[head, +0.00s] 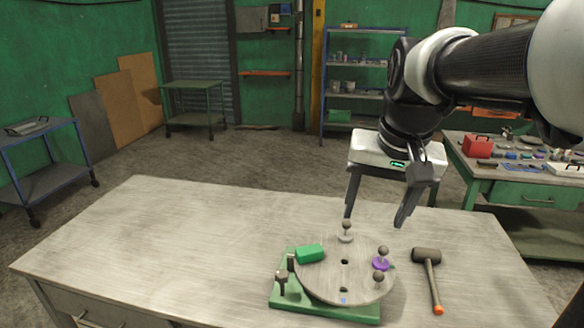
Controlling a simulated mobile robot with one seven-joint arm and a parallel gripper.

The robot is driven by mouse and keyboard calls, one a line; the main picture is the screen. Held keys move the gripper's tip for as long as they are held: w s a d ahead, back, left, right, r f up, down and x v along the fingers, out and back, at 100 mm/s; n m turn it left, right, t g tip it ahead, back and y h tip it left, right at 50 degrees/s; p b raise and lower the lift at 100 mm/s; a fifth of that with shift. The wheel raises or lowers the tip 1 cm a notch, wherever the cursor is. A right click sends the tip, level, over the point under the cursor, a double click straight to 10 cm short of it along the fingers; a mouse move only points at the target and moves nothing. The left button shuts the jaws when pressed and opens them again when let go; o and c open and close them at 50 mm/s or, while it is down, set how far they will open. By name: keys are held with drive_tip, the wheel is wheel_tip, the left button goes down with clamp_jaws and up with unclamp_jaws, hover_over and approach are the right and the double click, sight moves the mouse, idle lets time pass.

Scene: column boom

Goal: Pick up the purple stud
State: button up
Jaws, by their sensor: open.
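The purple stud (380,264) stands upright at the right side of a round grey disc (325,278), with a dark round knob on top. The disc sits on a green base (290,296) on the table. My gripper (375,220) is open and empty, pointing down above the table behind the disc. It is apart from the stud. A grey stud (346,236) stands at the disc's back edge, and a green block (310,253) lies at its left.
A mallet (428,262) with an orange-tipped handle lies just right of the disc. Dark pegs (281,280) stand on the base's left side. The left part of the wooden table (150,240) is clear. A cluttered bench (520,185) stands behind at the right.

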drive_tip(key=w+d+f+m+g+b, duration=0.1)
drive_tip(key=w+d+f+m, duration=0.15)
drive_tip(key=w, duration=0.35)
drive_tip(key=w+d+f+m+g, duration=0.1)
drive_tip(key=w+d+f, duration=0.1)
drive_tip(key=w+d, duration=0.3)
drive_tip(key=m+g+b, duration=0.1)
drive_tip(key=m+g, duration=0.1)
drive_tip(key=m, duration=0.1)
hover_over(383, 255)
drive_tip(key=w, duration=0.2)
wheel_tip(383, 255, down, 9)
drive_tip(key=shift+n, duration=0.25)
wheel_tip(383, 255, down, 11)
drive_tip(key=shift+f+b, duration=0.1)
drive_tip(key=shift+b, duration=0.4)
drive_tip(key=shift+s+d+f, duration=0.15)
drive_tip(key=shift+d+f, duration=0.05)
drive_tip(key=shift+f, duration=1.3)
drive_tip(key=shift+s+d+f, duration=0.1)
drive_tip(key=shift+d+f, duration=0.05)
drive_tip(key=shift+f, duration=1.3)
drive_tip(key=c, duration=1.2)
